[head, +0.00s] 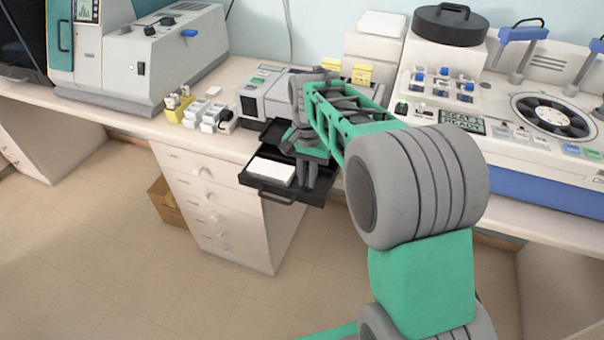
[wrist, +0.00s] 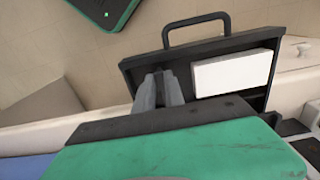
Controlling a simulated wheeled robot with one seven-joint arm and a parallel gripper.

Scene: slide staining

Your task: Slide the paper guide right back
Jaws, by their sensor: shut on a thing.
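A black pulled-out paper tray (head: 262,192) with a front handle juts from the bench front. A white paper stack (head: 271,171) lies in its left part. In the wrist view the tray (wrist: 290,55) shows with the paper stack (wrist: 233,73) on the right. My gripper (head: 305,180) reaches down into the tray, to the right of the paper and apart from it. In the wrist view my gripper (wrist: 160,76) is shut on a thin dark upright piece, the paper guide (wrist: 158,82). Most of the guide is hidden by the fingers.
A grey printer (head: 258,98) stands on the bench behind the tray. White drawers (head: 210,205) stand below left. Small bottles and boxes (head: 205,115) lie left of the printer. A staining machine (head: 450,125) stands at the right. The floor in front is open.

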